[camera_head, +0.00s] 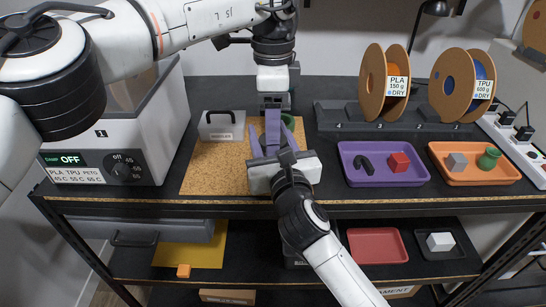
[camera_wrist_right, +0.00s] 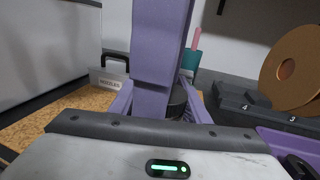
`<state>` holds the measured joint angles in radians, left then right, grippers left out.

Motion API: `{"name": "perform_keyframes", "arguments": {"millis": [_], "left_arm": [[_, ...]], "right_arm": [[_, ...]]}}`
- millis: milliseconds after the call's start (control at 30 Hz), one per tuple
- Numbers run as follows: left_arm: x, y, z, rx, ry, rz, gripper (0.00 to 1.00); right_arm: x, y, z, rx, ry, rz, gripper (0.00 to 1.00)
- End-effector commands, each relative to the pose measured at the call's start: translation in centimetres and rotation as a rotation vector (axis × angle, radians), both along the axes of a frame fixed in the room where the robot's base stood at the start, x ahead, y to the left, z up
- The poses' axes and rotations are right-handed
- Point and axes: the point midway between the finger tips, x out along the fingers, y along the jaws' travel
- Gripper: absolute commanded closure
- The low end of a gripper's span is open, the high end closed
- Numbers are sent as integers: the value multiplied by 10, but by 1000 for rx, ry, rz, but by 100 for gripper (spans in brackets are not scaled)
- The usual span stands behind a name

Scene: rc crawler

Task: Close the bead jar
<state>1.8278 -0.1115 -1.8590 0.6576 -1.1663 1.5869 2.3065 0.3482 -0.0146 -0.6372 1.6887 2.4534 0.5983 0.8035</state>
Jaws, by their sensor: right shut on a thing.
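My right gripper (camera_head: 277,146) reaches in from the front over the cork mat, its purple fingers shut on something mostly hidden. A dark round body, seemingly the bead jar (camera_wrist_right: 177,102), shows between these fingers in the right wrist view. I cannot make out its beads, lid or rim. My left gripper (camera_head: 272,148) points straight down from above, its purple fingers over the same spot. They also fill the middle of the right wrist view (camera_wrist_right: 157,65) and hide most of the jar. I cannot tell whether they hold anything.
A grey nozzles box (camera_head: 221,126) stands on the cork mat (camera_head: 212,170), and a dryer (camera_head: 110,135) stands left. A green cup (camera_head: 289,120) is behind the grippers. To the right are a purple tray (camera_head: 384,181), an orange tray (camera_head: 490,178) and two spools on a rack (camera_head: 345,125).

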Motion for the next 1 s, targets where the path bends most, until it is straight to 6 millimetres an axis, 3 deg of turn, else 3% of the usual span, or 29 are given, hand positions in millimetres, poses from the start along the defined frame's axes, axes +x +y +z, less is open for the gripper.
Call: {"name": "perform_keyframes", "arguments": {"millis": [33,400,700,833,1000], "left_arm": [[0,0,1,0,-1,0,38],[0,0,41,0,-2,0,38],[0,0,45,0,0,0,38],[0,0,45,0,0,0,16],[0,0,45,0,0,0,16]], "right_arm": [[0,-1,-7,-3,13,-2,100],[0,-1,-7,-3,13,-2,100],[0,-1,-7,-3,13,-2,100],[0,-1,-7,-3,13,-2,100],[0,-1,-7,-3,13,-2,100]]}}
